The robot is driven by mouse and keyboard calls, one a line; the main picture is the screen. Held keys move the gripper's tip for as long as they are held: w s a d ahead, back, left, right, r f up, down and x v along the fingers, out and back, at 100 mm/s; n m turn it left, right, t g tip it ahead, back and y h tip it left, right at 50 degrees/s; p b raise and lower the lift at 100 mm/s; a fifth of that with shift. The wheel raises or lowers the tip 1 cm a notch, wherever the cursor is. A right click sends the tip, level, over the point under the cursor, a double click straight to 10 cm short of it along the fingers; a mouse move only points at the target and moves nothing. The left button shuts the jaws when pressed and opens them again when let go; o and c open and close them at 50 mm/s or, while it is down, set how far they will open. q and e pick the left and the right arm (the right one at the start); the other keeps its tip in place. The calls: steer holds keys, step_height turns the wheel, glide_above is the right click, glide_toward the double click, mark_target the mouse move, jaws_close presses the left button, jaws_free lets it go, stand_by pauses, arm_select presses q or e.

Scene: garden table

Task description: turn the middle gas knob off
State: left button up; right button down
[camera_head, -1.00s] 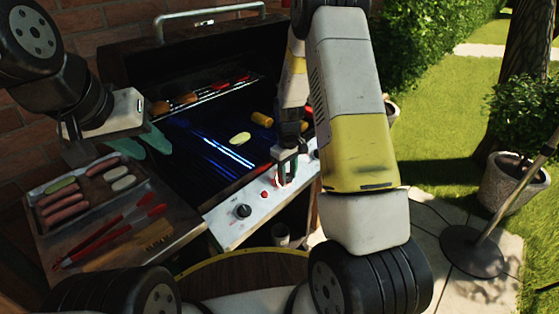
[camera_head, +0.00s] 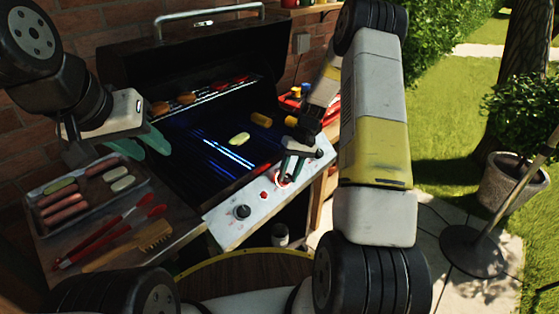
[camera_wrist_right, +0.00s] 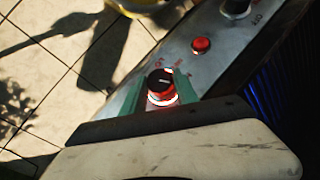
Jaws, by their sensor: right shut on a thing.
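The middle gas knob (camera_wrist_right: 160,84) is black with a glowing red ring at its base, on the grill's silver control panel (camera_head: 220,229). My right gripper (camera_wrist_right: 165,93) is shut on this knob, with a green finger on either side. In the head view my right gripper (camera_head: 284,178) is at the panel and mostly hides the knob. A white pointer line shows on the knob's top in the wrist view. My left gripper (camera_head: 145,143) is open and empty above the side shelf, away from the panel.
Another black knob (camera_head: 242,211) and a red button (camera_head: 264,195) sit to the left on the panel. A tray of sausages (camera_head: 137,191), red tongs (camera_head: 105,240) and a brush (camera_head: 140,242) lie on the side shelf. Food is on the open grill.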

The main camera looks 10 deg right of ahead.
steer(key=m+y, duration=0.3)
steer(key=shift+d+f+m, duration=0.1)
steer(key=shift+d+m, duration=0.2)
steer(key=shift+y, duration=0.3)
stand_by(0.3)
steer(key=c, duration=0.9)
jaws_free()
steer(key=shift+c, duration=0.2)
steer(key=v, duration=0.7)
steer(key=shift+w+d+r, duration=0.2)
steer(key=shift+d+r, duration=0.05)
steer(key=shift+r, duration=0.05)
